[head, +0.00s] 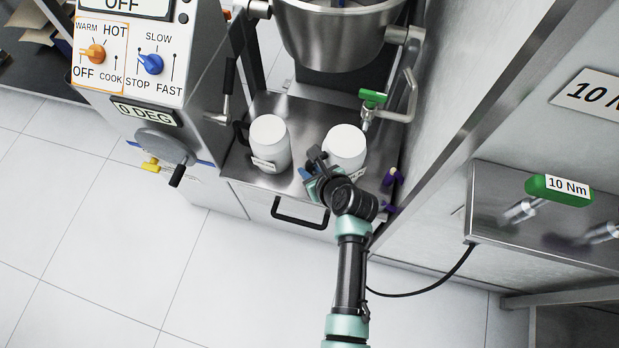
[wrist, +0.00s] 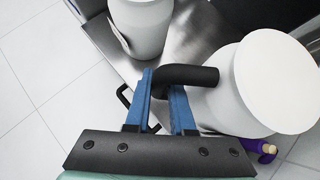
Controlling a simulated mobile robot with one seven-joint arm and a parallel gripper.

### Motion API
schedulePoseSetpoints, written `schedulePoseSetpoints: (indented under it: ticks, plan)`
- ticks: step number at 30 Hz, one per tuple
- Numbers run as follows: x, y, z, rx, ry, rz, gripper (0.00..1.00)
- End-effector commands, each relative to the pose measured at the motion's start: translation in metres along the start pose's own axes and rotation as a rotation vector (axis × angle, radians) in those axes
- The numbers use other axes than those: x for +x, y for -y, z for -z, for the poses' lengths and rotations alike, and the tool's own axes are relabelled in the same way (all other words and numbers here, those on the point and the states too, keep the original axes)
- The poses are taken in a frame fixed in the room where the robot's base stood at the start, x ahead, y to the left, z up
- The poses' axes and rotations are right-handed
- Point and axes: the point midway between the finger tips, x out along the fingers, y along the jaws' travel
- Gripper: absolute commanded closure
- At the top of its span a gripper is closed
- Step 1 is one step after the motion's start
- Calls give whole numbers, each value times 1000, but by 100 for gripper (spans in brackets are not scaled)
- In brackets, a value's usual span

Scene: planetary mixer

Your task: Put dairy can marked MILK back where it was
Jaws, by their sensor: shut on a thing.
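Two white cans with small labels stand side by side on the steel shelf (head: 310,112) of the mixer. My gripper (head: 316,168) is at the right can (head: 347,142), on its left side. In the wrist view the blue fingers (wrist: 163,88) are closed around the black handle (wrist: 188,75) of this can (wrist: 268,85). The can looks upright; whether it touches the shelf I cannot tell. The left can (head: 270,140) stands apart from my gripper and also shows in the wrist view (wrist: 143,22). I cannot read either label, so which can is marked MILK is unclear.
The steel mixing bowl (head: 338,32) hangs behind the cans. A green-handled tap (head: 373,98) is close behind the right can, and purple-topped parts (head: 392,178) are to its right. The control panel (head: 125,60) is at left. The floor in front is clear.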

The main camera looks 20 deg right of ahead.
Motion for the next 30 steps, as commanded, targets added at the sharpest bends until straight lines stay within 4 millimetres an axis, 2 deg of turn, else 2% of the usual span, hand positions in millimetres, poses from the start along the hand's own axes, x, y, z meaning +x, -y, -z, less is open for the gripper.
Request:
schedulePoseSetpoints:
  ticks: [8,20,21,24,25,30]
  plan:
    - [28,0,27,0,1,1,100]
    - [31,0,30,-1,1,1,100]
    - [30,-1,30,0,0,0,71]
    - [30,-1,30,0,-1,0,53]
    - [30,-1,30,0,-1,0,48]
    - [30,-1,30,0,-1,0,48]
